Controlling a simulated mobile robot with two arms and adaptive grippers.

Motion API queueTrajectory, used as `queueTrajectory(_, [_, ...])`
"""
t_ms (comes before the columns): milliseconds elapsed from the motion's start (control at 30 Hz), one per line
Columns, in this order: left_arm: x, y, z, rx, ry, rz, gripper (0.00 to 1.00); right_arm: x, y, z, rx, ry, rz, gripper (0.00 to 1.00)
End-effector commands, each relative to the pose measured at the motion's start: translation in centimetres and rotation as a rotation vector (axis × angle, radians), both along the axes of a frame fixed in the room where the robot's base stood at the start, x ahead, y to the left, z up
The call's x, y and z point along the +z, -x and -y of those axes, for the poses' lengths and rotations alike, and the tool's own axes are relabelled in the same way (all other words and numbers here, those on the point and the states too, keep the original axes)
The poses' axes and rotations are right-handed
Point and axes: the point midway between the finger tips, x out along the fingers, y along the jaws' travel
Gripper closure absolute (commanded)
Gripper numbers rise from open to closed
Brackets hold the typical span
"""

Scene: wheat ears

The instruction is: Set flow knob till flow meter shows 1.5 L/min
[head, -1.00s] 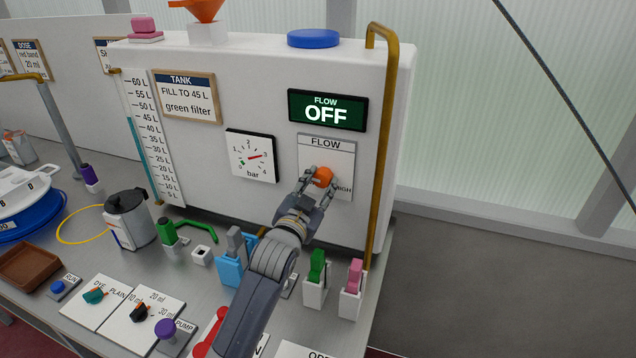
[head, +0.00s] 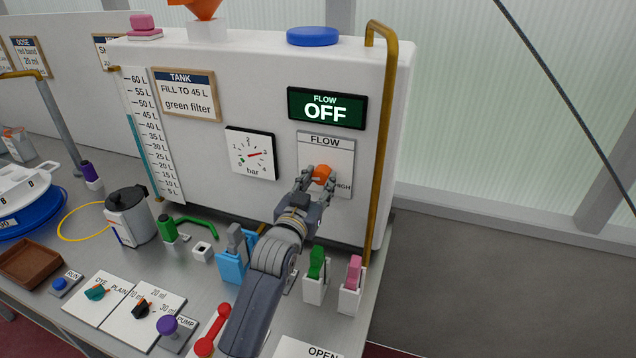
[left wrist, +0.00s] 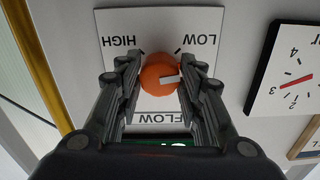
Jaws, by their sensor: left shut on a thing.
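The orange flow knob (head: 321,174) sits on the white FLOW plate (head: 326,147) on the front of the tank. My left gripper (head: 319,176) is shut on the knob, with a finger on each side. In the left wrist view the knob (left wrist: 160,75) sits between the fingers, and its white pointer mark (left wrist: 170,78) points right. That view shows the plate upside down, with LOW and HIGH marks. The flow meter (head: 327,108) above reads OFF. My right gripper is not in view.
A pressure gauge (head: 251,154) is left of the plate. A brown pipe (head: 380,150) runs down the tank's right side. Green (head: 316,262) and pink (head: 353,270) levers stand below. A red-handled part (head: 212,330) lies near my forearm.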

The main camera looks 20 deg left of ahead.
Motion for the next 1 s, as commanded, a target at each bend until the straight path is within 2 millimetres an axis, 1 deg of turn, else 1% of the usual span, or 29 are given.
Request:
queueTrajectory(67, [-0.2, 0.0, 0.0, 0.0, -0.001, -0.003, 0.89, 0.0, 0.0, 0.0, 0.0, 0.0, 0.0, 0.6])
queueTrajectory(100, [-0.2, 0.0, 0.0, 0.0, -0.001, -0.003, 0.56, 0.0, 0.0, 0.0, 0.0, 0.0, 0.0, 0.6])
queueTrajectory(133, [-0.2, 0.0, 0.0, 0.0, -0.001, -0.003, 0.49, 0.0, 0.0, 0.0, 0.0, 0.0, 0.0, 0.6])
queueTrajectory(167, [-0.1, 0.0, 0.0, 0.0, -0.001, -0.003, 0.45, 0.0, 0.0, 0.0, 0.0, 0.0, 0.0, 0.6])
queueTrajectory(467, [-0.1, 0.0, 0.0, 0.0, -0.002, -0.001, 0.45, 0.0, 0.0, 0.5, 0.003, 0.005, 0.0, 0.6])
queueTrajectory(567, [-0.1, 0.3, 0.0, 0.0, -0.002, -0.002, 0.45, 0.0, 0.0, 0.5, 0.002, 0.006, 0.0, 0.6])
queueTrajectory(633, [-0.2, 1.0, 0.0, 0.0, -0.002, -0.002, 0.45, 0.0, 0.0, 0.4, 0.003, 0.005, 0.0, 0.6])
queueTrajectory(767, [-0.2, 3.0, -0.1, -0.001, -0.002, -0.002, 0.45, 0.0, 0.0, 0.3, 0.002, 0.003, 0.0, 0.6])
queueTrajectory(1000, [-0.2, 8.0, -0.3, -0.001, -0.002, -0.003, 0.45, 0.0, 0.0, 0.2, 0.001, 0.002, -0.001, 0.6])
